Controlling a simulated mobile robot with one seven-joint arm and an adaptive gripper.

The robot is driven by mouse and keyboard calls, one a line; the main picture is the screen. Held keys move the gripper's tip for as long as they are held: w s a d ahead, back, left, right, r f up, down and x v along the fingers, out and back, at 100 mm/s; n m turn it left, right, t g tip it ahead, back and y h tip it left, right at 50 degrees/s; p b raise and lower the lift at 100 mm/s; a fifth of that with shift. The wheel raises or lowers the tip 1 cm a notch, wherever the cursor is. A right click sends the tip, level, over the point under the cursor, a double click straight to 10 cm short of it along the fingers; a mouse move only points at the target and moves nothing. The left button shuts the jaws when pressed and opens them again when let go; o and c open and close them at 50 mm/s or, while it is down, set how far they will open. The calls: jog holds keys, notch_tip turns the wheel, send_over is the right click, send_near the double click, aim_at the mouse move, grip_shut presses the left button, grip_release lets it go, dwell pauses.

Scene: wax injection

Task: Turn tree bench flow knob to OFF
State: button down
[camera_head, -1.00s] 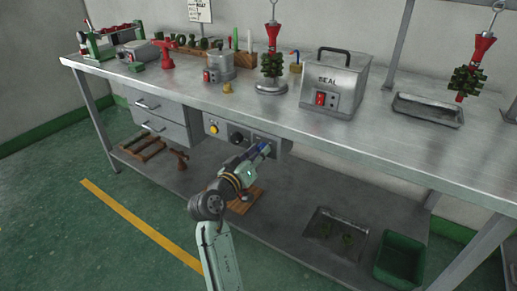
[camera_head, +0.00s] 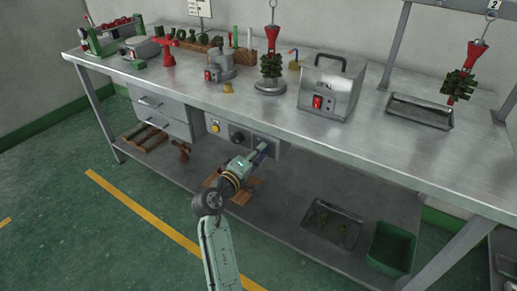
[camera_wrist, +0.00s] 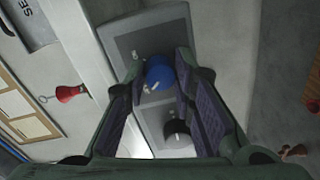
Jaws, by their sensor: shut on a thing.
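A grey control panel (camera_head: 226,126) hangs under the front edge of the tree bench. My gripper (camera_head: 261,150) reaches its right end from below. In the wrist view, a blue knob (camera_wrist: 160,70) with a pale mark sits between the two fingertips of my gripper (camera_wrist: 160,78), which is shut on it. In the head view the blue knob is mostly hidden by the fingers. A black knob (camera_head: 238,138) is to the left on the same panel; it also shows in the wrist view (camera_wrist: 178,135). I cannot read any labels near the knobs.
A yellow button (camera_head: 215,128) is at the panel's left, beside the drawers (camera_head: 160,115). The bench top (camera_head: 350,150) is above my gripper. The lower shelf (camera_head: 280,185) carries a metal tray (camera_head: 331,225) and a green bin (camera_head: 391,247).

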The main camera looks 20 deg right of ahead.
jog(key=shift+r+n, duration=0.15)
jog(key=shift+n, duration=0.25)
jog(key=c, duration=1.3)
grip_release()
jog(key=shift+c, duration=0.2)
jog(key=v, duration=1.2)
jog(key=shift+w+a, duration=0.1)
